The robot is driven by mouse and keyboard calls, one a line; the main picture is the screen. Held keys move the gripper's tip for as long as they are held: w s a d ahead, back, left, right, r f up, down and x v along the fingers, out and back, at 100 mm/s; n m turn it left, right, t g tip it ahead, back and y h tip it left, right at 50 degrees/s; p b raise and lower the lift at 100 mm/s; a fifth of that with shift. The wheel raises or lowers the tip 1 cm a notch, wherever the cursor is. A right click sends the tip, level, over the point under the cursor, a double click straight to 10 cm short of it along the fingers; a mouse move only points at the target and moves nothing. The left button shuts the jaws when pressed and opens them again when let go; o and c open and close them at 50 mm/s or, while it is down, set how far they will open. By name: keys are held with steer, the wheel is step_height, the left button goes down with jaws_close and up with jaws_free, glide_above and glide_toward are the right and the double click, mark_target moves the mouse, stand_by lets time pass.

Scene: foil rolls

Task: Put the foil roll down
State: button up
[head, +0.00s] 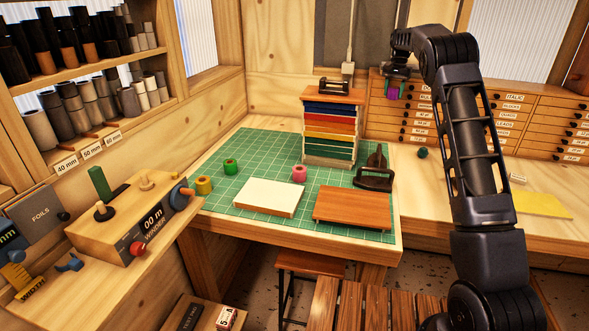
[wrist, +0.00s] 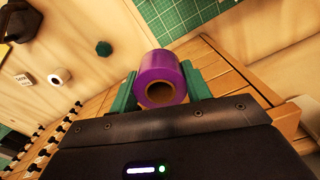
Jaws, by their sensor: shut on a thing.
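A purple foil roll (wrist: 168,66) with a brown core is between the green fingers of my gripper (wrist: 160,86) in the wrist view. My gripper is shut on it. In the head view my gripper (head: 395,90) is at the back right, in front of the drawer cabinet, with a bit of the purple roll showing. The roll appears held above the bench, though the exact height cannot be told. Other rolls stand on the green mat (head: 262,150): green (head: 230,169), pink (head: 299,176) and, near the left edge, yellow (head: 204,188).
A rack of coloured drawers (head: 331,125), a white board (head: 268,198), a brown board (head: 352,207) and a dark press (head: 375,178) occupy the mat. Label drawers (head: 510,122) line the back right. A small dark green object (head: 422,153) and yellow sheet (head: 541,205) lie on the right bench.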

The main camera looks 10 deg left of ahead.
steer(key=s+a+r+n, duration=0.2)
steer(key=s+a, duration=0.1)
steer(key=a, duration=0.8)
steer(key=s+a+r+n, duration=0.2)
steer(key=s+a+r, duration=0.1)
steer(key=a, duration=0.8)
steer(key=s+a+r+n, duration=0.1)
steer(key=s+a+r, duration=0.2)
steer(key=a, duration=0.8)
steer(key=shift+s+r+n, duration=0.15)
steer(key=shift+s+n, duration=0.25)
steer(key=shift+s, duration=0.85)
steer(key=s+a+f, duration=0.3)
steer(key=s+a, duration=0.1)
steer(key=a, duration=0.3)
steer(key=m, duration=0.5)
glide_above(241, 158)
step_height(241, 158, down, 21)
steer(key=shift+w+f, duration=0.1)
steer(key=shift+f, duration=3.9)
steer(key=shift+f, duration=0.15)
steer(key=o, duration=1)
steer(key=shift+o, duration=0.2)
